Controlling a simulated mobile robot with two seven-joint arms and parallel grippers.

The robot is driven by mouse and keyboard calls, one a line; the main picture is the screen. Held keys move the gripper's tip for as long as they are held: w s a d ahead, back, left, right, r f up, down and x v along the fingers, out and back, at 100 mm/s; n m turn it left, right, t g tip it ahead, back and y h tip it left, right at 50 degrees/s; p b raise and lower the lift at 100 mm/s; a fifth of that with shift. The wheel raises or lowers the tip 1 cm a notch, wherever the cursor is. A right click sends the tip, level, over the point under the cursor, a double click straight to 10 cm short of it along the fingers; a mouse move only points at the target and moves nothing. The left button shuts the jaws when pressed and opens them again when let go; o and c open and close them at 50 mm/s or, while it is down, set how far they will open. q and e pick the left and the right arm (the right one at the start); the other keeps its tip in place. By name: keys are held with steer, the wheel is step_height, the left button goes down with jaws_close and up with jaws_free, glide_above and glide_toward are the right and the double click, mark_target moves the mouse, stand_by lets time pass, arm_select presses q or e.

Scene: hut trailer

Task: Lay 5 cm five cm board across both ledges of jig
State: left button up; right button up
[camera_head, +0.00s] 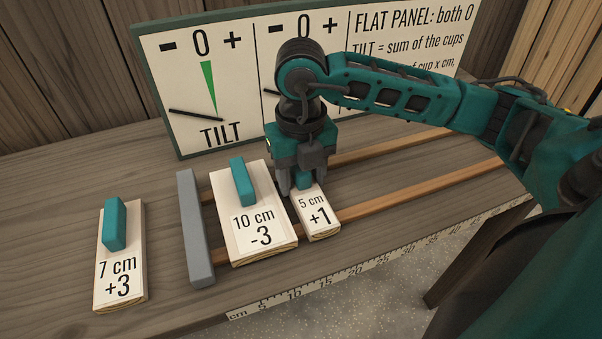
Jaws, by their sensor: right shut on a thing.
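The 5 cm board (318,218), marked +1, lies across the two wooden ledges (394,199) of the jig, close along the right side of the 10 cm board (265,236). My right gripper (304,188) comes down from above and is shut on the teal handle of the 5 cm board. The gripper hides most of that handle and the board's far end. The 10 cm board, marked -3, also lies across the ledges, right of the grey stop bar (195,230). My left gripper is not in view.
The 7 cm board (121,268), marked +3, lies on the workbench left of the stop bar. A panel (185,75) with TILT dials stands behind, partly covered by my right arm. A cm ruler (345,273) runs along the front edge. The ledges are bare to the right.

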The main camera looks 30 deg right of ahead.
steer(key=o, duration=0.8)
steer(key=shift+f, duration=0.1)
steer(key=shift+r, duration=0.2)
step_height(320, 180, up, 11)
steer(key=shift+f+p, duration=0.15)
steer(key=shift+p, duration=0.5)
steer(key=shift+r, duration=0.6)
